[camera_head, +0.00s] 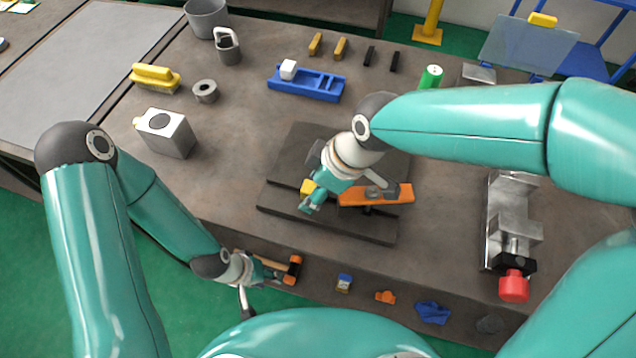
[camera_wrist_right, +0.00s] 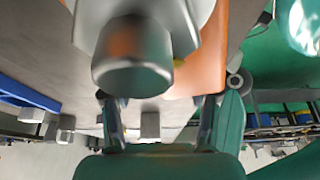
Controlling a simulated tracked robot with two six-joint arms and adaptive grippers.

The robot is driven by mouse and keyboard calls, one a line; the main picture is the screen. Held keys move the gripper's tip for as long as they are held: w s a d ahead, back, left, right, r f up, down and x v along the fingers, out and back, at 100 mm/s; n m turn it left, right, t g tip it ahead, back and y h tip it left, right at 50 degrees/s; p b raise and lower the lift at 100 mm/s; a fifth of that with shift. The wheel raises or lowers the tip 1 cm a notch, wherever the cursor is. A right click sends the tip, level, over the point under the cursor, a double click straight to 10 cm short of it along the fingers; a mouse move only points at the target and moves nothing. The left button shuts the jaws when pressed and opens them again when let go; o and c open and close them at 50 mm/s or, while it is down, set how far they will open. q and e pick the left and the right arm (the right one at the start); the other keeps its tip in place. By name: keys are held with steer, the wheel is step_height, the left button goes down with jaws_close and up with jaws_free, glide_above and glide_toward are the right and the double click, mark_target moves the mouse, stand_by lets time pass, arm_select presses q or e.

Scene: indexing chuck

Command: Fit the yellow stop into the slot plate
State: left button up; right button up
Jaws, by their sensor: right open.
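A small yellow block (camera_head: 307,187), which looks like the yellow stop, is at the left side of the dark stepped plate (camera_head: 285,150) in the middle of the bench. My right gripper (camera_head: 313,203) is open, low over the plate and close beside the block; I cannot tell whether they touch. An orange bar (camera_head: 350,196) with grey metal parts lies just right of this gripper. I cannot tell which part is the slot plate. In the right wrist view, a grey cylinder (camera_wrist_right: 132,75) fills the foreground before an orange surface (camera_wrist_right: 212,55). My left gripper (camera_head: 268,274) is at the bench's front edge, by an orange-headed hammer.
A blue tray (camera_head: 318,91) with a white cube (camera_head: 288,69) stands behind the plate. A grey box (camera_head: 166,134) is at left. A metal vise (camera_head: 509,218) with a red knob stands at right. Small blue and orange items sit along the bench front.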

steer(key=v, duration=1.2)
stand_by(0.3)
